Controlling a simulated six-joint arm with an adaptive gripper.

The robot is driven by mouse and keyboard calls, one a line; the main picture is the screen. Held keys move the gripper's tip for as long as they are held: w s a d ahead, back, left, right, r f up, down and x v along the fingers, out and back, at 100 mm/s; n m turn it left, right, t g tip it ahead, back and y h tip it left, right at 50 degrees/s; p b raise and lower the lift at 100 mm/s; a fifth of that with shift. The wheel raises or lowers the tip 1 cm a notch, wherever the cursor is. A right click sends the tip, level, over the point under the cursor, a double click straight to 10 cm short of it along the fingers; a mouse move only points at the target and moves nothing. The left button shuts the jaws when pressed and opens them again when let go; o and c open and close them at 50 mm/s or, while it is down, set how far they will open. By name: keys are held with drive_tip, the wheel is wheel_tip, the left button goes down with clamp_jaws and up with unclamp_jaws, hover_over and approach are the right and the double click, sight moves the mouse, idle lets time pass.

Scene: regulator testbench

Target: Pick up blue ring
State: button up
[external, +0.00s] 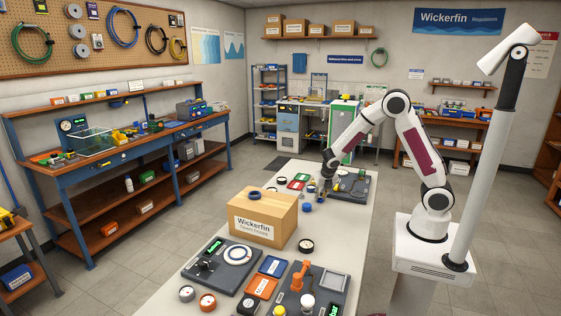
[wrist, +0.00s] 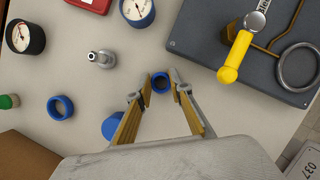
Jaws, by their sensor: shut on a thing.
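My gripper (wrist: 161,84) points down over the white table, and its fingertips are closed on a small blue ring (wrist: 160,83). The ring shows between the two tips in the wrist view, with a dark centre. I cannot tell whether it touches the table or is slightly above it. In the external view my gripper (external: 323,190) is at the middle of the table, near the dark board, and the held ring is too small to make out. A second, larger blue ring (wrist: 60,107) lies on the table to the left in the wrist view.
A dark board with a yellow-handled valve (wrist: 234,62) lies to the right of my gripper in the wrist view. Gauges (wrist: 25,37), a metal fitting (wrist: 102,58) and a blue round part (wrist: 113,126) are nearby. A cardboard box (external: 263,218) stands on the table.

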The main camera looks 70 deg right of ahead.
drive_tip(key=shift+r, duration=0.1)
wheel_tip(320, 180, up, 10)
idle(0.8)
idle(0.7)
wheel_tip(320, 180, up, 10)
drive_tip(key=n+t+y, duration=0.2)
drive_tip(key=n+y, duration=0.2)
drive_tip(key=n, duration=0.9)
hover_over(269, 203)
drive_tip(key=s, duration=0.1)
drive_tip(key=shift+s+d, duration=0.15)
drive_tip(key=shift+d, duration=0.1)
drive_tip(key=shift+f, duration=2.5)
drive_tip(key=shift+f, duration=0.15)
